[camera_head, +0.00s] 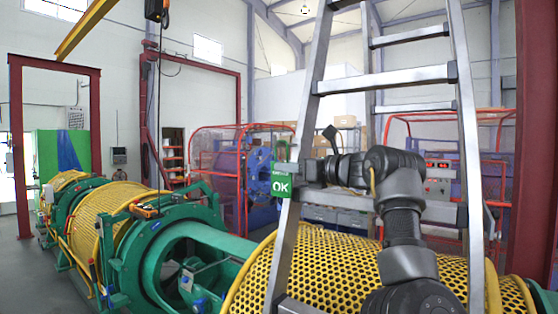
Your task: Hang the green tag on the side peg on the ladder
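The green tag (282,186), marked "OK" in white, hangs upright at the left rail of the ladder (301,125), about mid-height. A small grey piece shows at its top edge. The side peg itself cannot be made out; the tag and the rail cover that spot.
The ladder stands in front of the yellow perforated drum (338,262); its rungs cross close to my arm. A green machine frame (165,250) runs to the left. Red-framed guards (238,130) stand behind. Grey floor (50,285) is free at lower left.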

